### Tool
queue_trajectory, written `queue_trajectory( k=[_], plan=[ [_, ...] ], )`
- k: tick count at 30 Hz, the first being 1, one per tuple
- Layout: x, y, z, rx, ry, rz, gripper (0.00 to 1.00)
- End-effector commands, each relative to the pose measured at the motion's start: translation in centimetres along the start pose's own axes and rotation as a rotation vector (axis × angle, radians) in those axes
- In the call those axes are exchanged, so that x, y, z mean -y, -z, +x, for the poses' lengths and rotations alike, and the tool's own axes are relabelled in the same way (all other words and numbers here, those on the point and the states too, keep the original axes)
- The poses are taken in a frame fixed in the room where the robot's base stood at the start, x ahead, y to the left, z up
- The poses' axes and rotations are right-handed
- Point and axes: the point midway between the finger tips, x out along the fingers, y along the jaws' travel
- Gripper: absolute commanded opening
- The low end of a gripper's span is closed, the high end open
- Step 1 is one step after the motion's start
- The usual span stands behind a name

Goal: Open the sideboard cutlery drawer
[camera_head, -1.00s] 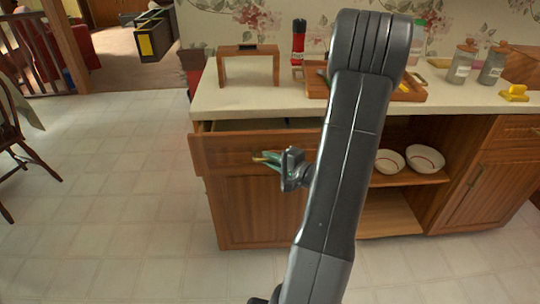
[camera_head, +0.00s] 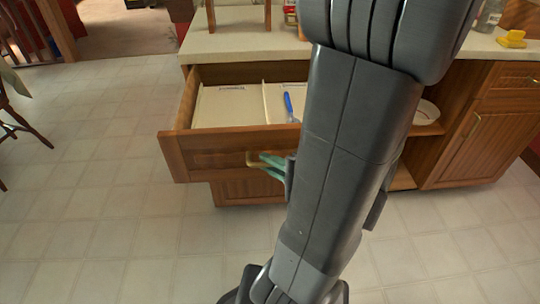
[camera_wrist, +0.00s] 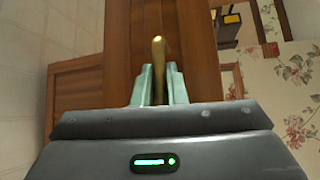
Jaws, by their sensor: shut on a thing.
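The cutlery drawer (camera_head: 225,148) of the sideboard stands well out from the cabinet, with its white, divided inside showing. A blue-handled utensil (camera_head: 289,104) lies in it, partly hidden by my arm. My gripper (camera_head: 268,161) is at the drawer front, its green fingers at the brass handle (camera_head: 251,158). In the wrist view, the fingers (camera_wrist: 159,82) are shut on the handle (camera_wrist: 159,52), one on each side of it. My arm hides the right part of the drawer.
The pale countertop (camera_head: 240,44) is above the drawer, with a yellow object (camera_head: 511,39) at its right. A white bowl (camera_head: 428,112) sits on the open shelf. The tiled floor (camera_head: 90,200) at left is clear; a chair (camera_head: 18,125) stands at the far left.

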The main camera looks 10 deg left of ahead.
Motion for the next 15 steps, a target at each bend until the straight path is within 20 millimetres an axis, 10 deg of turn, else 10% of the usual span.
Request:
queue_trajectory(
  k=[15],
  plan=[
    [-0.28, -0.68, -0.66, 0.002, -0.003, 0.000, 0.00]
  ],
)
